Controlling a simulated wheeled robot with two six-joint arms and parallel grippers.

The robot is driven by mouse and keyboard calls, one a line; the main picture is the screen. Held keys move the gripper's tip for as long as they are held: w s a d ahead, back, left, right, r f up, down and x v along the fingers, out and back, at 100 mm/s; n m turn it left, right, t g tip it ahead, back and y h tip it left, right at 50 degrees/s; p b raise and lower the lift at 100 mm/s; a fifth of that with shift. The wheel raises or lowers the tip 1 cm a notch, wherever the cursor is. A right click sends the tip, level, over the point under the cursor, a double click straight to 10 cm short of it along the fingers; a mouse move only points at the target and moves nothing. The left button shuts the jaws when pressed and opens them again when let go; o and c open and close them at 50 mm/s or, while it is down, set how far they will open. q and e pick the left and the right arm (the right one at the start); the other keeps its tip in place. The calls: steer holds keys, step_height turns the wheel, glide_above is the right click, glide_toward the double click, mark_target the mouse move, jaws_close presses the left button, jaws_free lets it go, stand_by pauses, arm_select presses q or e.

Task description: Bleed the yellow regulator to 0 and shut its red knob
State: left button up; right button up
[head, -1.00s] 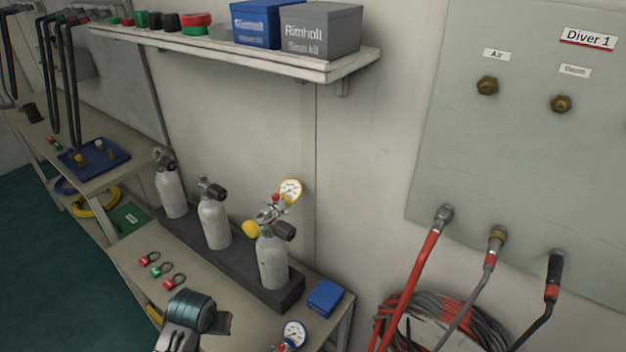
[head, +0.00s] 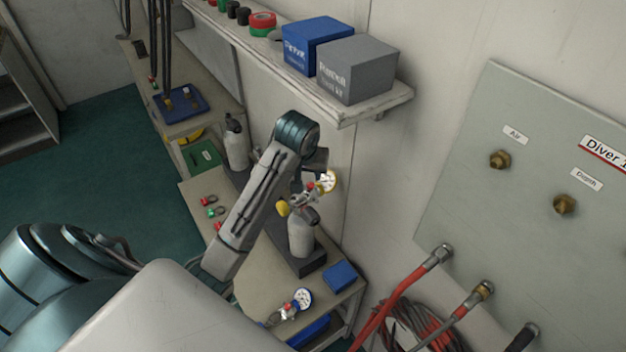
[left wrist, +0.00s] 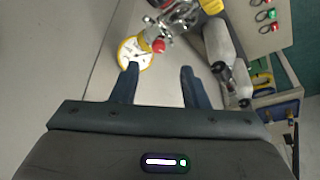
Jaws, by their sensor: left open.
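The yellow regulator sits on top of the nearest white cylinder (head: 301,236), with a yellow-rimmed gauge (head: 327,181), a yellow cap (head: 282,208) and a small red part (head: 311,187). In the left wrist view the gauge (left wrist: 134,52) is at the left fingertip's edge in the picture, with a red knob (left wrist: 158,45) just right of it and metal fittings above. The gauge reading is too small to tell. My left gripper (left wrist: 158,76) is open and empty, pointing toward the regulator. In the head view my left forearm and wrist partly hide the bench. My right gripper is not in view.
A second regulator with a blue-rimmed gauge (head: 303,298) lies on the bench beside a blue box (head: 340,275). A shelf with a grey box (head: 357,68) overhangs the bench. Hoses (head: 400,290) hang at the right wall.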

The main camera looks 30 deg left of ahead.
mark_target(310, 185)
arm_select(q)
steer(key=p+x, duration=0.2)
steer(key=x, duration=0.5)
steer(key=shift+w+d, duration=0.1)
steer(key=shift+d, duration=0.1)
steer(key=shift+a+f, duration=0.15)
steer(key=shift+f, duration=0.15)
steer(key=shift+c, duration=0.4)
jaws_close()
